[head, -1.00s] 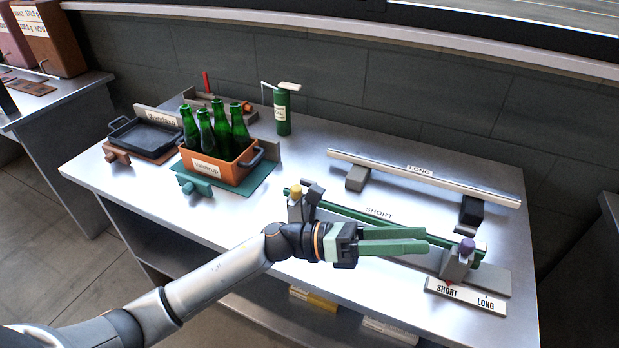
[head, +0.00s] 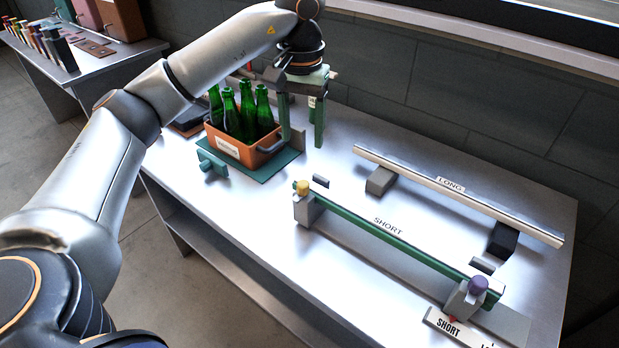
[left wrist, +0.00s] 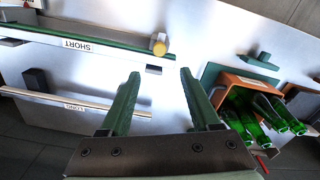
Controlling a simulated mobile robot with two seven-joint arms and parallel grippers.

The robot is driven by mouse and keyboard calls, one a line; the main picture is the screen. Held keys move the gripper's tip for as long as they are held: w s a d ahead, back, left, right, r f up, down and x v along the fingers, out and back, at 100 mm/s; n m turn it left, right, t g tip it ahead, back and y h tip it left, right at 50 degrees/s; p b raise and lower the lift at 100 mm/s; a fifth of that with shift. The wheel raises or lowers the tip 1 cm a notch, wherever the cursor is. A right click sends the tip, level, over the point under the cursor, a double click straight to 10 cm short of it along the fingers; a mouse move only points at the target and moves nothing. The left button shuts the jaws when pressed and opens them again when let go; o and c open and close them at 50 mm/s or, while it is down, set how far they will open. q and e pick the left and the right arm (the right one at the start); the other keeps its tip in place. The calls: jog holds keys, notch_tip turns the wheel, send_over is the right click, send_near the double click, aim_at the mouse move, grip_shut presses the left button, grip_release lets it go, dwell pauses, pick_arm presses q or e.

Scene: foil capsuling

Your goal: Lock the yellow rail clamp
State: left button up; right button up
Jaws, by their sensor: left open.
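The yellow rail clamp shows as a yellow knob (head: 302,187) on a grey block at the left end of the green short rail (head: 390,240). In the left wrist view the yellow knob (left wrist: 158,44) lies ahead of the fingertips, roughly between them in the picture. A small dark block (head: 320,181) is beside the clamp. My left gripper (head: 302,125) is open and empty, fingers pointing down, above the table beside the bottle crate and behind the clamp. Its two green fingers (left wrist: 159,74) are apart in the left wrist view. My right gripper is not in view.
The orange crate (head: 238,150) of green bottles stands on a teal mat left of the clamp. Table between rails is mostly clear.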

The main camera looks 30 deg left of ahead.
aim_at(303, 183)
pick_arm(q)
notch_tip(303, 183, down, 12)
jog(key=shift+f, duration=0.2)
jog(key=shift+c, duration=0.2)
grip_shut()
dwell(0.5)
